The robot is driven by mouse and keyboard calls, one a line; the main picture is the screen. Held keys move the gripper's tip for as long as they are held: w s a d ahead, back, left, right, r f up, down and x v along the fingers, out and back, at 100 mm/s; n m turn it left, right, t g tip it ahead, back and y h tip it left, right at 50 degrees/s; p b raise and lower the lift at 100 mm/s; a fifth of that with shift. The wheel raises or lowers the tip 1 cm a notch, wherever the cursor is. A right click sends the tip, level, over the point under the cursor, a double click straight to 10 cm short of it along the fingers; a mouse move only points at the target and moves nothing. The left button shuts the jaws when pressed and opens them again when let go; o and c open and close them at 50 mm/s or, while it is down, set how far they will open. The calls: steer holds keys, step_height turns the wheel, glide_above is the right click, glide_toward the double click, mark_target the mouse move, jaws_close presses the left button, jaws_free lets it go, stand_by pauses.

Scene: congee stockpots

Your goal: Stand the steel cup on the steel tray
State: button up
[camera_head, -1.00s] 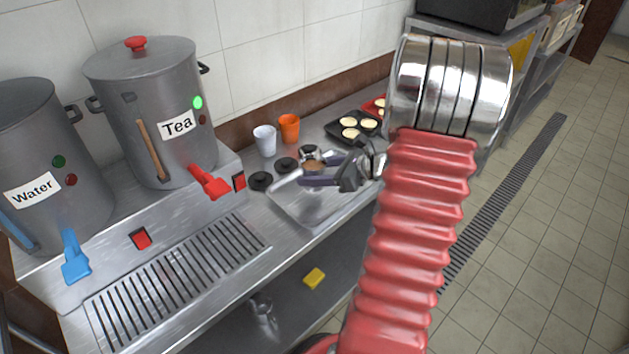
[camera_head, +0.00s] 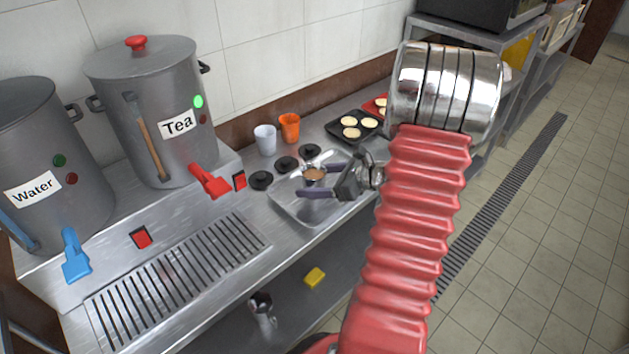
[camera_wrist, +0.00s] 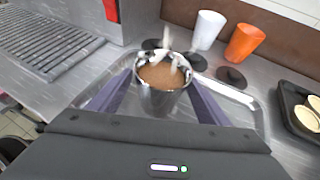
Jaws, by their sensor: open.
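The steel cup (camera_head: 313,179) holds a brown drink and stands upright on the steel tray (camera_head: 312,211), toward its back part. The wrist view shows the cup (camera_wrist: 160,103) with pale steam over it, and the tray (camera_wrist: 245,104) around and behind it. My gripper (camera_head: 306,181) is open, with one purple finger on each side of the cup. In the wrist view the fingers (camera_wrist: 161,80) flank the cup near its rim. Small gaps seem to show, but contact is hard to judge. The cup's base is partly hidden.
A white cup (camera_head: 265,140) and an orange cup (camera_head: 289,128) stand behind the tray near black lids (camera_head: 287,164). A black pan (camera_head: 353,127) with pale round items is at the right. The tea pot (camera_head: 150,110) stands left. A metal jug (camera_head: 262,309) is on the lower shelf.

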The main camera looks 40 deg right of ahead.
steer(key=shift+r, duration=0.15)
steer(key=v, duration=1.2)
stand_by(0.7)
